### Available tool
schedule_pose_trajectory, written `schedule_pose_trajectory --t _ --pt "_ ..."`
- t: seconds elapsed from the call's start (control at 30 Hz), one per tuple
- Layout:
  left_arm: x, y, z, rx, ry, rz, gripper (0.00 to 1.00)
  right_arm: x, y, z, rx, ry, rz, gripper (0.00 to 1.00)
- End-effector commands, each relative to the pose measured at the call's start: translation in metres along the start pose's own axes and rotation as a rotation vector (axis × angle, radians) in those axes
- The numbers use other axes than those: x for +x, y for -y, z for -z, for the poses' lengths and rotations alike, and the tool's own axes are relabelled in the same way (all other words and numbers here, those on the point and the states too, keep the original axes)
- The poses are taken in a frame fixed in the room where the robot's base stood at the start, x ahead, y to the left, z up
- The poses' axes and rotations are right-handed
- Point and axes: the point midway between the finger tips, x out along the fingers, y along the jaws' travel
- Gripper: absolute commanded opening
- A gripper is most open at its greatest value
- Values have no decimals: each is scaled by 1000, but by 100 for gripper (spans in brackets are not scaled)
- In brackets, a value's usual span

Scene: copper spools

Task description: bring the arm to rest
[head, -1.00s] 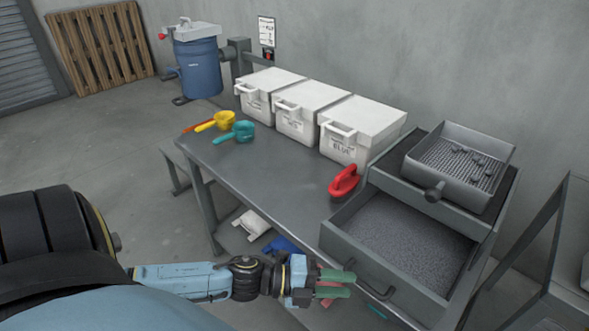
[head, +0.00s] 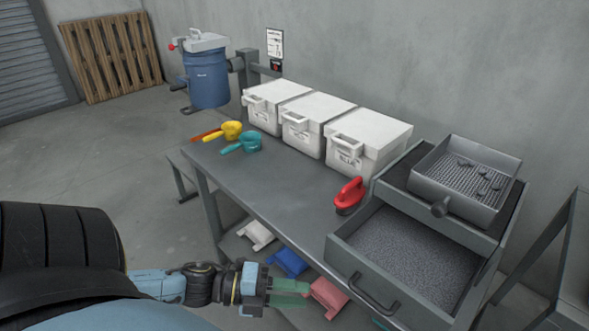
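My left gripper (head: 290,292) is at the bottom centre, in front of the table (head: 262,178) and below its top. Its green fingers point right and look a little apart, with nothing seen between them. The fingertips lie just left of a red folded item (head: 328,297) in the picture; I cannot tell whether they touch. My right gripper is out of view.
On the table are a yellow scoop (head: 230,131), a teal scoop (head: 247,143), white bins (head: 370,142), a red-handled brush (head: 349,196) and an open grey drawer (head: 352,262) under a sieve tray (head: 465,180). White (head: 257,234) and blue (head: 288,262) items lie below.

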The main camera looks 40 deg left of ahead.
Motion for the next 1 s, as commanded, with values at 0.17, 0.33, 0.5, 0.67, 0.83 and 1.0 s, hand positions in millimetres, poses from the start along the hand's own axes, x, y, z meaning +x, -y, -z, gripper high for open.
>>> schedule_pose_trajectory --t 0.17,0.33,0.5,0.67,0.83,1.0 --pt "0 0 0 0 0 0 34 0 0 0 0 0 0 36" --pt "0 -3 -3 -8 11 -3 34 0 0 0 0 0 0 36" --pt "-9 -48 -39 -155 185 -46 34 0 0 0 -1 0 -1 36" --pt "-36 -150 -81 -479 515 -128 34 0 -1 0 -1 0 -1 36" --pt "-70 -274 -72 -864 855 -233 34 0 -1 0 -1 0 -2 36" --pt "-94 -380 -7 -1223 1151 -369 34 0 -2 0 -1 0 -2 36"
